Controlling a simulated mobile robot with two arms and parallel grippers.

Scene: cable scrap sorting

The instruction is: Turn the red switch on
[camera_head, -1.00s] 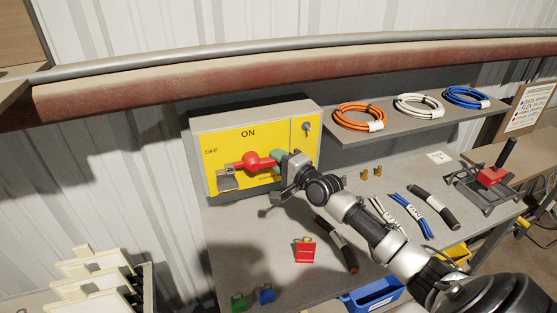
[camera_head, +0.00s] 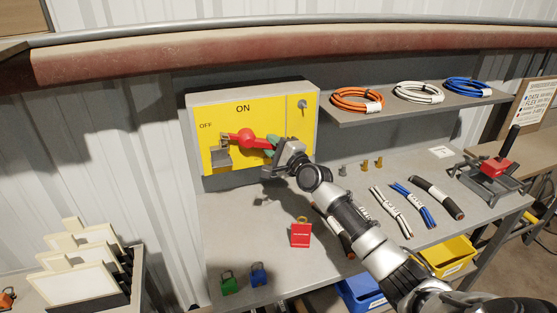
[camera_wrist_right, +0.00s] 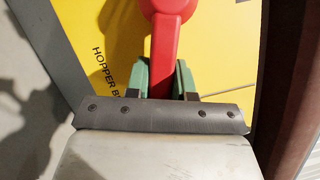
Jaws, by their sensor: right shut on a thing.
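The red switch handle (camera_head: 246,139) is on the yellow front of a grey box (camera_head: 262,163), below the word ON, with OFF at the upper left. The handle lies nearly level, its right end a little lower. My right gripper (camera_head: 272,146) is shut on that right end. In the right wrist view the red handle (camera_wrist_right: 165,50) runs between the green finger pads (camera_wrist_right: 162,78). A grey metal bracket or lock (camera_head: 221,157) sits at the handle's left end. The left gripper is not in view.
A red padlock (camera_head: 301,235), a green one (camera_head: 229,284) and a blue one (camera_head: 258,275) are on the grey bench (camera_head: 225,230). Cable pieces (camera_head: 412,205) lie at right. A shelf (camera_head: 400,108) with cable coils is above. A key switch (camera_head: 303,103) is on the box.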

